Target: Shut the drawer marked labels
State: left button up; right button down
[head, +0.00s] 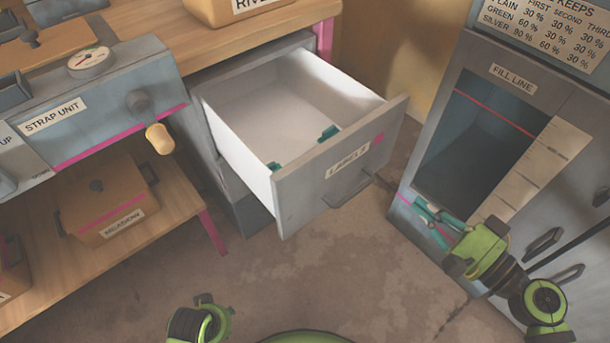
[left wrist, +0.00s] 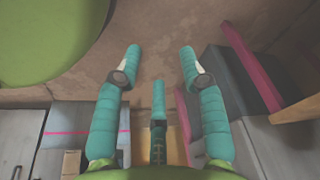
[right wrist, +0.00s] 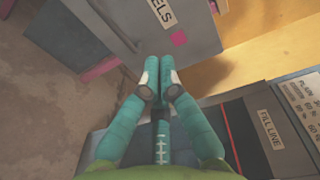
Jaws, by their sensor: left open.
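The drawer marked labels (head: 335,175) stands pulled well out of its grey cabinet, its white inside showing. Its grey front has a bar handle (head: 350,192) and a pink dot. The drawer front also shows in the right wrist view (right wrist: 150,40). My right gripper (head: 425,208) is to the right of the drawer front, apart from it, before the fill line cabinet. In the right wrist view its teal fingers (right wrist: 159,68) are together with nothing seen between them. My left gripper (left wrist: 160,62) has its fingers spread and empty over the floor; the head view shows only its green wrist.
Two small teal pieces (head: 329,133) show inside the drawer by its front. The fill line cabinet (head: 480,130) stands at right. A wooden bench (head: 180,205) with a box marked Meadow (head: 110,205) is at left. Floor before the drawer (head: 320,270) is clear.

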jog(key=r, duration=0.1)
jog(key=p, duration=0.3)
send_near(354, 150)
jog(key=x, duration=0.3)
jog(key=w, duration=0.1)
jog(key=a, duration=0.1)
jog(key=w, duration=0.1)
jog(key=shift+w+a+f+y+p, duration=0.25)
jog(key=shift+w+a+y+p, duration=0.1)
jog(key=shift+y, duration=0.05)
pick_arm(q)
notch_tip(354, 150, down, 7)
jog(key=s, duration=0.2)
jog(key=shift+s+a, duration=0.15)
jog(key=shift+a, duration=0.1)
pick_arm(e)
jog(key=shift+w+a+f, duration=0.1)
jog(key=shift+w+a, duration=0.15)
jog(key=shift+w, duration=0.1)
